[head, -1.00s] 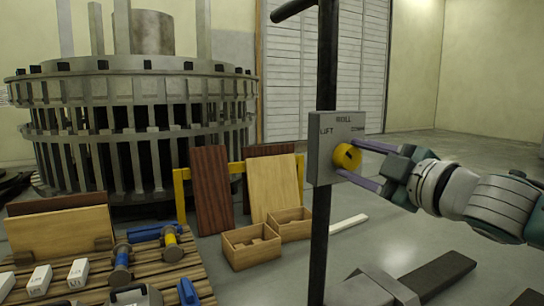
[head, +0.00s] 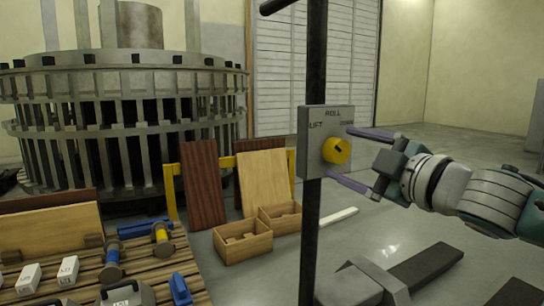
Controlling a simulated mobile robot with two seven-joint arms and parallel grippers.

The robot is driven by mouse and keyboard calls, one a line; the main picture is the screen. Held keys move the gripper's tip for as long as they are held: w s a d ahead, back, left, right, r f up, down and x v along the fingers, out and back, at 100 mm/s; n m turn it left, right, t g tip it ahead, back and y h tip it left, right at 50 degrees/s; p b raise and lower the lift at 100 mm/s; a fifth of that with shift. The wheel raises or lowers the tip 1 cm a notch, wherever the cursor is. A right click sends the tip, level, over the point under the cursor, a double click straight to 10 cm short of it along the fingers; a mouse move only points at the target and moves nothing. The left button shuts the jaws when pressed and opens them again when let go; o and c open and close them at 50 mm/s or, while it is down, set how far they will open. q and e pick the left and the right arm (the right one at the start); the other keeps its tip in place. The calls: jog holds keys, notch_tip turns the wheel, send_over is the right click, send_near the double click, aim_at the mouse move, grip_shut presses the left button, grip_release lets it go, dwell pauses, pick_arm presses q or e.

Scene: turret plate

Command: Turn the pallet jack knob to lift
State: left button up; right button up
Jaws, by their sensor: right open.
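The yellow pallet jack knob (head: 334,153) sits on a grey control plate (head: 311,158) fixed to the dark upright post. The plate reads LIFT at left, ROLL at top and DOWN at right. A dark mark shows on the knob; I cannot tell clearly which label it points to. My right gripper (head: 340,154) comes from the right, open, with one purple finger above the knob and the other below. Both fingers appear apart from the knob. My left gripper is not in view.
The dark post (head: 313,230) rises from the jack (head: 360,284). Two wooden boxes (head: 243,252) and leaning boards (head: 203,185) stand behind at left. A slatted pallet (head: 140,262) holds tools and blocks. A large grey turret ring (head: 120,72) stands at back left.

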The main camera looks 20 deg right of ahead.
jog(key=s+p, duration=0.2)
jog(key=s, duration=0.7)
jog(key=shift+d, duration=0.35)
jog(key=shift+s, duration=0.1)
jog(key=s+a+r+m+g+h+p, duration=0.1)
jog(key=s+a+r+m+g+p, duration=0.5)
jog(key=s+r+p, duration=0.85)
jog(key=s+a+r+m+g+p, duration=0.5)
jog(key=s+a+r+g+p, duration=0.25)
jog(key=p, duration=1.45)
notch_tip(320, 180, up, 35)
jog(key=g+p, duration=0.1)
jog(key=p, duration=3.5)
jog(key=shift+s+a, duration=0.25)
